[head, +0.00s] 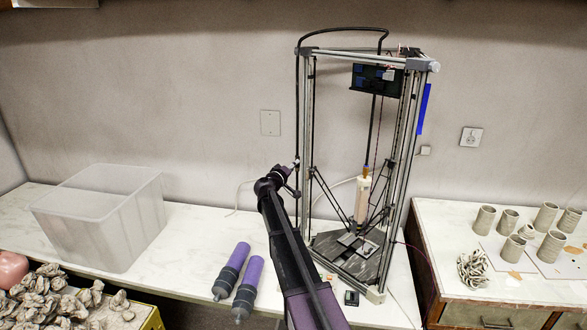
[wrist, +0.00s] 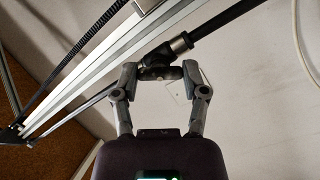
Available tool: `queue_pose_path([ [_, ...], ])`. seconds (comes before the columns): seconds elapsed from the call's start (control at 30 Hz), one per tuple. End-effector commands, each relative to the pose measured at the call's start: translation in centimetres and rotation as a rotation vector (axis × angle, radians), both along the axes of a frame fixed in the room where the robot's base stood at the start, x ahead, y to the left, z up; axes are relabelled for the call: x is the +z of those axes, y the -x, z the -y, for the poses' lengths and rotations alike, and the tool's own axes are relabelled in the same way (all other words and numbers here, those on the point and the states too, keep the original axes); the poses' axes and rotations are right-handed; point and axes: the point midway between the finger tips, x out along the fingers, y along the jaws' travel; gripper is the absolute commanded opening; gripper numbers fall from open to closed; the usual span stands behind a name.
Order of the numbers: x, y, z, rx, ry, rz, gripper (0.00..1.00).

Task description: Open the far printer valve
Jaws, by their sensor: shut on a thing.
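The delta clay printer (head: 306,120) stands on the white counter, a tall frame of metal posts. My arm reaches up to its left post, where my gripper (head: 292,172) is small and dark against the frame. In the wrist view my gripper (wrist: 160,72) has its two grey fingers on either side of the dark valve (wrist: 158,66), which sits in line with a black hose below a metal collar. The gripper is shut on the valve. The fingertips partly cover it, so I cannot tell how far its handle is turned.
A clear plastic bin (head: 100,215) stands on the counter at left. Two purple cartridges (head: 240,280) lie left of my arm. Clay cups (head: 545,215) stand on the right counter. A silver rail (wrist: 110,70) runs diagonally close to my fingers in the wrist view.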

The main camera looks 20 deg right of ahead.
Motion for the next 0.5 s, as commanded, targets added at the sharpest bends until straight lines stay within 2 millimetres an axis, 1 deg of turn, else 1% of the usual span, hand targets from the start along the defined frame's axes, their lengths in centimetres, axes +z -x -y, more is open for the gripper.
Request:
queue_pose_path([
  [0.03, -0.06, 0.26, 0.20, -0.008, 0.023, -0.034, 0.09],
  [0.5, -0.08, 0.29, 0.19, -0.008, 0.259, -0.369, 0.09],
])
